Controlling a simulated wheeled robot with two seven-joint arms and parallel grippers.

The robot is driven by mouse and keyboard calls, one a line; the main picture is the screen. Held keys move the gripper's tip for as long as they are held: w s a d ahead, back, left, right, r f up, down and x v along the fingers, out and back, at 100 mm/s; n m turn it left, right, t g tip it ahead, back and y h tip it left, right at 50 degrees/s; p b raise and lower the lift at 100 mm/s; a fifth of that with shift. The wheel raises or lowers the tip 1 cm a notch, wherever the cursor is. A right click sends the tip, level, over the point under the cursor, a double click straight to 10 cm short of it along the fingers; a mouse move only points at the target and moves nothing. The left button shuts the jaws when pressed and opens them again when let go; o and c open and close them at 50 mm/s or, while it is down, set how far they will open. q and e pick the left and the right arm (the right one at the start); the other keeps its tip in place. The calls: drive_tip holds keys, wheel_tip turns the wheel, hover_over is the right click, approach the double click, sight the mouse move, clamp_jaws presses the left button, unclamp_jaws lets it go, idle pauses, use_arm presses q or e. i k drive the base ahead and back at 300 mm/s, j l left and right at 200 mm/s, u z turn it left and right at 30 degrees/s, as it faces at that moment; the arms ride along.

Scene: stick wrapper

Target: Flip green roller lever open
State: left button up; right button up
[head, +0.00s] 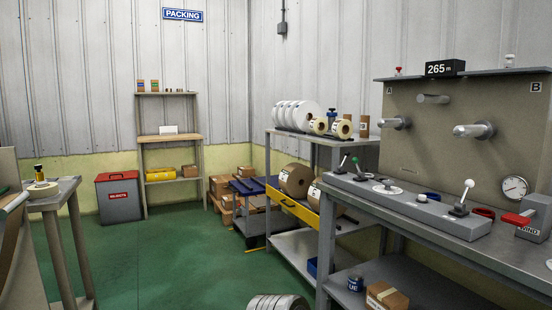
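A small lever with a green knob (355,160) stands near the left end of the long grey console (400,205) on the right-hand bench. Its stick looks close to upright, but it is too small to tell whether it is open or closed. Just left of it is a thin lever with a dark knob. A lever with a white knob (469,183) tilts toward the right end of the console. Neither of my grippers shows in the head view.
Behind rises a grey panel with metal rollers (474,130). A rack with label rolls (297,115) stands left of the bench. The green floor (170,265) at centre left is clear.

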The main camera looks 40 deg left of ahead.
sight(361, 175)
drive_tip(key=u, duration=0.8)
